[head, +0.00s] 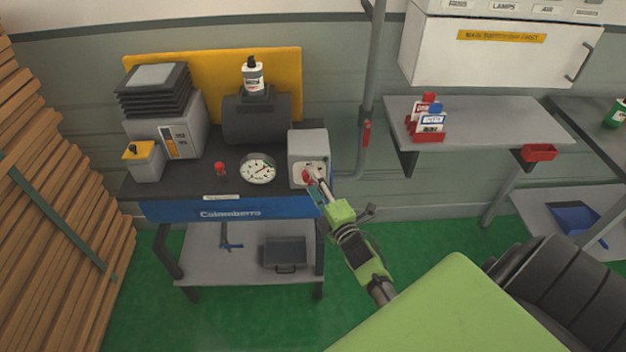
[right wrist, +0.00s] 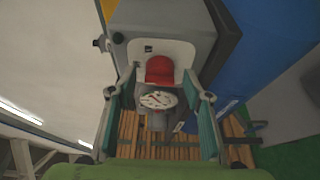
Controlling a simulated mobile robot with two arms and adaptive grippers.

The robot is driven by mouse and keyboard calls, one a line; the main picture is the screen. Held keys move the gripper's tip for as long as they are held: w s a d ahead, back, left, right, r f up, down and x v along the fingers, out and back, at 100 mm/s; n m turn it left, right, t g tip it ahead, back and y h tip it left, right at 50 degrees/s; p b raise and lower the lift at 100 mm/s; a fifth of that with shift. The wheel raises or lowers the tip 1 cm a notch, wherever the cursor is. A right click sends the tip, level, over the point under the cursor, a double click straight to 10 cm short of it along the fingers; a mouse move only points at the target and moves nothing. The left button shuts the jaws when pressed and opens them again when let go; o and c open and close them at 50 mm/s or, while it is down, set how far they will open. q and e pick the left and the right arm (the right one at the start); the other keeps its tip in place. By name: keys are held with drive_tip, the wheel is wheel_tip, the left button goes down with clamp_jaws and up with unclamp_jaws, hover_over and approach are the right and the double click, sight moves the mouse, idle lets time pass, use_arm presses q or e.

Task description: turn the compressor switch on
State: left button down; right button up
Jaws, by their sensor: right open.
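The compressor's grey switch box (head: 307,147) stands at the right end of the dark bench top, with a pale front plate and a red switch (head: 306,176). My right gripper (head: 315,186) is at the front of this box, close to the red switch. In the right wrist view the right gripper (right wrist: 158,95) is open, its teal-padded fingers apart, with the red switch (right wrist: 160,70) just beyond and between them. I cannot tell whether a finger touches it. Its on or off position is unclear. My left gripper is in neither view.
A round gauge (head: 258,169) and a small red knob (head: 220,168) are left of the box. A dark tank (head: 257,119) stands behind. A vertical pipe (head: 370,80) and a wall shelf (head: 480,118) are to the right. Stacked planks (head: 55,170) fill the left side.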

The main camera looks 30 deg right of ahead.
drive_tip(key=shift+w+d, duration=0.1)
drive_tip(key=shift+w, duration=0.5)
drive_tip(key=c, duration=1.1)
